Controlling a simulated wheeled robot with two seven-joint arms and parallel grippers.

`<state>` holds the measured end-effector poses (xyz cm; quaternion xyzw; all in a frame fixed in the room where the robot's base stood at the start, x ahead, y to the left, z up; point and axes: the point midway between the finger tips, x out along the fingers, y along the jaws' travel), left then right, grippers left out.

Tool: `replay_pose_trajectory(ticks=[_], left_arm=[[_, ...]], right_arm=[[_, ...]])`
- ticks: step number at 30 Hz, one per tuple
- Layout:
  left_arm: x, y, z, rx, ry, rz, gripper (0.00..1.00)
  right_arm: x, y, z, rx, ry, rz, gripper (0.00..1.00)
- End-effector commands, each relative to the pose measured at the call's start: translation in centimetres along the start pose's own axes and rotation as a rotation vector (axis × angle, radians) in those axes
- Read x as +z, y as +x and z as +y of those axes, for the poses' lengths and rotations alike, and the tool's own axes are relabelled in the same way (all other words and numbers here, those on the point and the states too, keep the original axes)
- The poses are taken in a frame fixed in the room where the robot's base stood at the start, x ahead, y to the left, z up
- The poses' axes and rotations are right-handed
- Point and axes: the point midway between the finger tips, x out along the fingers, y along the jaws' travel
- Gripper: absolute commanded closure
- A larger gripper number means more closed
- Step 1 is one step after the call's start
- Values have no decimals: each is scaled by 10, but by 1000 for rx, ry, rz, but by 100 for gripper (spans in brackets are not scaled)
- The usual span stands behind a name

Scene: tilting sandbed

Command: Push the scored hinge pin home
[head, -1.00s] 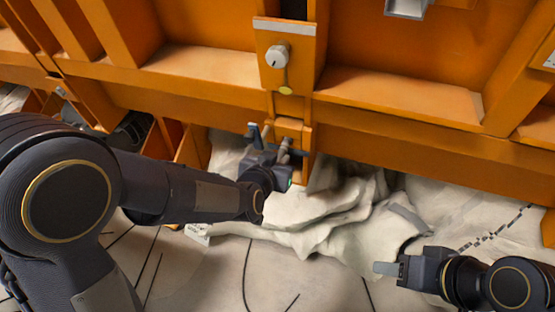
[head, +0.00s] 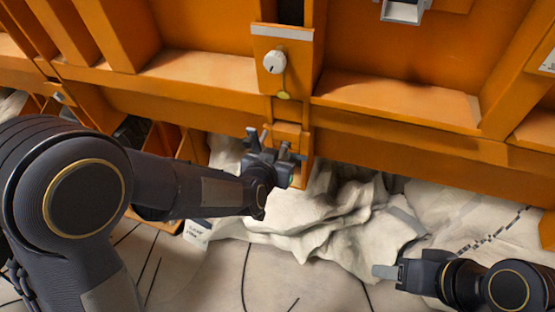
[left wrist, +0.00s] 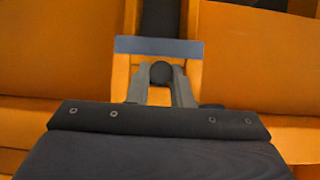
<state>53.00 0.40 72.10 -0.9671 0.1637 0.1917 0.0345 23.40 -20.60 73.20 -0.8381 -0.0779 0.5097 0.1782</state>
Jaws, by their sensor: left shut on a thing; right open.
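My left gripper (head: 268,142) is at the orange hinge block (head: 290,130) under the knob panel. In the left wrist view its two grey fingers (left wrist: 160,76) are shut on a dark, round-ended pin (left wrist: 160,70). A blue-grey bar (left wrist: 158,46) lies just beyond the pin there. The score on the pin cannot be made out, and how deep the pin sits is hidden. In the head view the fingers and wrist cover most of the pin. My right gripper (head: 385,271) is open and empty at the lower right, above the pale cloth and apart from the orange frame.
A white knob (head: 274,62) sits on the orange panel above, with a small yellow tag (head: 284,96) under it. Orange beams (head: 400,110) cross behind. Crumpled pale cloth (head: 340,215) lies below the hinge block. A white label (head: 197,231) is at the lower left of it.

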Motion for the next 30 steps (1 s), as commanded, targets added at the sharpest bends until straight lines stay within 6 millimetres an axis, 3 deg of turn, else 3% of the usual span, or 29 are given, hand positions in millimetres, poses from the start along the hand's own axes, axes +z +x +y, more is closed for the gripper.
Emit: replay_pose_trajectory(ticks=[11, 12, 17, 23, 27, 30], left_arm=[[-6, 8, 0, 0, 0, 1, 100], [-6, 8, 0, 0, 0, 1, 78], [-6, 8, 0, 0, 0, 1, 57], [-5, 8, -1, -2, -1, 0, 55], [-4, 8, -2, -3, -1, -3, 43], [-4, 8, -3, -6, -2, -2, 41]], right_arm=[[-1, -1, 0, 0, 0, 0, 51], [-1, -1, 0, 0, 0, 0, 51], [0, -1, 0, 0, 0, 0, 51], [0, -1, 0, 0, 0, 0, 51], [0, -1, 0, 0, 0, 0, 51], [0, -1, 0, 0, 0, 0, 51]])
